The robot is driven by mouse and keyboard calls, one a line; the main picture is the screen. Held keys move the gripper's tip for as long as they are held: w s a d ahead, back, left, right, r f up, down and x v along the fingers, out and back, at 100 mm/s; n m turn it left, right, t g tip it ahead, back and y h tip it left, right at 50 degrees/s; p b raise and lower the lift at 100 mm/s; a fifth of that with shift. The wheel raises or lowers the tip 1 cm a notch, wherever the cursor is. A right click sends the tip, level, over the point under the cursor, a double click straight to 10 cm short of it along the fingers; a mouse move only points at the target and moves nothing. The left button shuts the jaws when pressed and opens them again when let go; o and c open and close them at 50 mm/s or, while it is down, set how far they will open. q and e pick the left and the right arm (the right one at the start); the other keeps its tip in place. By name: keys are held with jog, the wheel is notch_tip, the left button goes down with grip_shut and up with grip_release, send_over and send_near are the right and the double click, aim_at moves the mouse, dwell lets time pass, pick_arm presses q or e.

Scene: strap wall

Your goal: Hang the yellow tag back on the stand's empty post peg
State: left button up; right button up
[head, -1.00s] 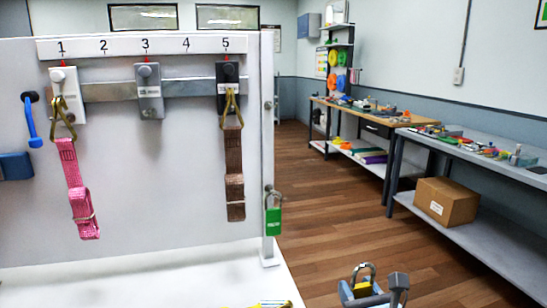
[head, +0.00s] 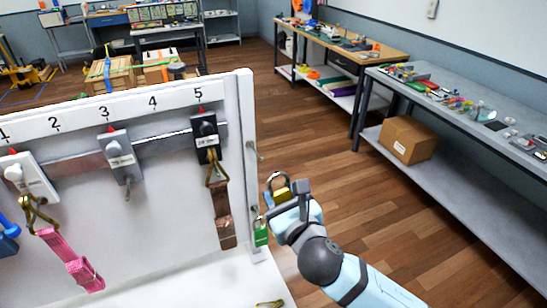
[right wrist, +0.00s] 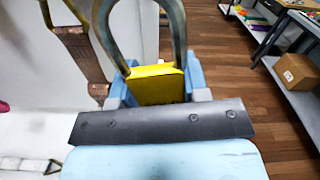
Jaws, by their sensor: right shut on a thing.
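My right gripper (head: 284,201) is shut on the yellow tag (head: 282,193), a padlock-shaped piece with a grey shackle pointing up. In the right wrist view the yellow body (right wrist: 156,85) sits between the blue fingers, and the shackle's top is cut off. The stand's white post (head: 247,130) is left of the gripper. Its upper peg (head: 253,151) is bare and sits higher than the tag. A green tag (head: 261,234) hangs lower on the post, just left of and below my gripper. The yellow tag appears apart from the post.
The white panel (head: 150,215) carries numbered blocks, a pink strap (head: 70,259) and a brown strap (head: 222,215). A brass hook (head: 270,303) lies on the white base. A grey bench (head: 450,120) with a cardboard box (head: 407,139) stands right. Floor beyond the post is clear.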

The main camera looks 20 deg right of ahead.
jog(key=shift+w+a+r, duration=0.1)
jog(key=shift+w+r, duration=0.1)
jog(key=shift+r, duration=0.2)
jog(key=shift+w+f, duration=0.15)
jog(key=shift+w, duration=0.1)
jog(key=w+f+b, duration=0.1)
jog(key=w+b, duration=0.2)
jog(key=w, duration=0.6)
jog(key=shift+a+f, duration=0.15)
jog(key=shift+f, duration=0.25)
dwell(0.3)
dwell(0.4)
